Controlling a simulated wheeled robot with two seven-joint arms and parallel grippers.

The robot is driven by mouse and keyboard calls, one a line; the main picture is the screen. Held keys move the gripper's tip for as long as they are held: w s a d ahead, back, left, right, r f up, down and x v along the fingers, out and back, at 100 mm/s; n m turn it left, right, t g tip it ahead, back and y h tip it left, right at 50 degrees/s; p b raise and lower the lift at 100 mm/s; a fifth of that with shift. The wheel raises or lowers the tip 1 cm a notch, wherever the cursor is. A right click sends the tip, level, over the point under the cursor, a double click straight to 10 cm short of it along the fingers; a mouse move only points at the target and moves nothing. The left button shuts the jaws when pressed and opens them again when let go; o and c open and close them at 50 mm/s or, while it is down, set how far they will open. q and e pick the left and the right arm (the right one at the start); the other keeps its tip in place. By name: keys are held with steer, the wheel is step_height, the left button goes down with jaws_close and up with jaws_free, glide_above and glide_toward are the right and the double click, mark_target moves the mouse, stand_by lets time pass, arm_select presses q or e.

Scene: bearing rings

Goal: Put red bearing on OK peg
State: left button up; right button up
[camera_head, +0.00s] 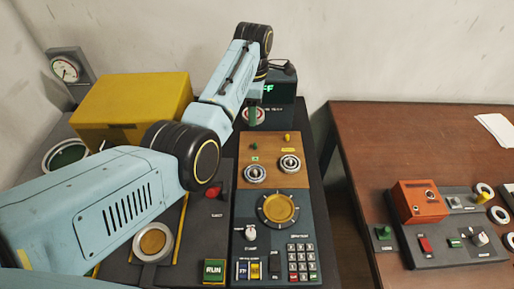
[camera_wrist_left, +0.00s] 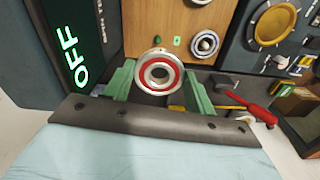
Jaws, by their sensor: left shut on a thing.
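The red bearing (camera_wrist_left: 158,72), a silver ring with a red band, is held between the green fingers of my left gripper (camera_wrist_left: 158,88) in the left wrist view. In the head view the bearing (camera_head: 252,117) shows small at the end of my left arm, in front of the dark display box, and my left gripper (camera_head: 254,114) is partly hidden. The wooden panel (camera_head: 270,151) has a small green light and a green label on its left side. Silver bearings sit on it at left (camera_head: 255,173) and right (camera_head: 290,163). I cannot read which peg is marked OK. My right gripper is out of view.
The display box (camera_wrist_left: 75,45) reads OFF and stands behind the panel. A yellow box (camera_head: 130,100) is at the left. A control console (camera_head: 262,235) with a gold dial lies below the panel. A brown table (camera_head: 370,160) with an orange box (camera_head: 418,200) is at the right.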

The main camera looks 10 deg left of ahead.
arm_select(q)
steer(key=f, duration=0.2)
steer(key=f+b, duration=0.1)
steer(key=f, duration=0.4)
steer(key=shift+w+b, duration=0.25)
steer(key=shift+b, duration=0.05)
steer(key=shift+f+b, duration=0.55)
steer(key=shift+f, duration=1.25)
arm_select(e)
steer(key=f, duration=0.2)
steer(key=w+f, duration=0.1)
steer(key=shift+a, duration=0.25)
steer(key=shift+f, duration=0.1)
arm_select(q)
steer(key=shift+f, duration=0.45)
steer(key=shift+f+b, duration=0.15)
steer(key=shift+b, duration=0.15)
steer(key=o, duration=1)
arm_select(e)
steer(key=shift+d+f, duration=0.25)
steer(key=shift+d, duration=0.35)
